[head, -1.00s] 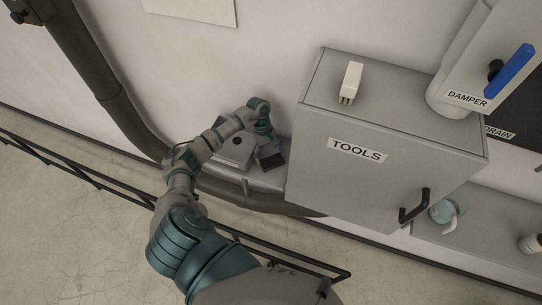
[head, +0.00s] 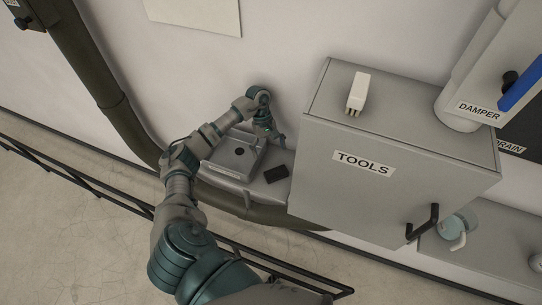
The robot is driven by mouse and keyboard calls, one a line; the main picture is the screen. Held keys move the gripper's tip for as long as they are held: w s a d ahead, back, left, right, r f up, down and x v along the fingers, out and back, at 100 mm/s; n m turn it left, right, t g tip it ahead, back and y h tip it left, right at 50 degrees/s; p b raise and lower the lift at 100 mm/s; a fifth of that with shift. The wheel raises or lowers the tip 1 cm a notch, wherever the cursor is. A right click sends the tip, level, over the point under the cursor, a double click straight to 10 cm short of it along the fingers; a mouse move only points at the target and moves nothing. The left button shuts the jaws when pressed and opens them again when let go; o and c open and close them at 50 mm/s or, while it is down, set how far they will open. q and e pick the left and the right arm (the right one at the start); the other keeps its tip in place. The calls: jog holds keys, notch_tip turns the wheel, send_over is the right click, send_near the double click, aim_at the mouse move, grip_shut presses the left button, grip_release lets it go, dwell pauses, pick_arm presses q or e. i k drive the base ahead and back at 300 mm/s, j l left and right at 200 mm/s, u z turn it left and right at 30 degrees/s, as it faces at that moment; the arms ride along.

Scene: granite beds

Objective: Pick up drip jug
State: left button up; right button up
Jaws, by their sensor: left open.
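A pale blue-green, see-through jug with a white handle (head: 458,226), which I take as the drip jug, stands on the grey ledge at the right, beside the tools cabinet and partly hidden by its black handle. My left gripper (head: 277,138) is open and empty, against the wall left of the cabinet. It is above a small dark block (head: 276,173) and well apart from the jug. My right gripper is not in view.
The grey TOOLS cabinet (head: 400,185), with a white block (head: 358,93) on top, stands between my left gripper and the jug. A dark rail (head: 90,185) runs in front.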

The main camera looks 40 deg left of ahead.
aim_at(464, 221)
jog(key=k, duration=1)
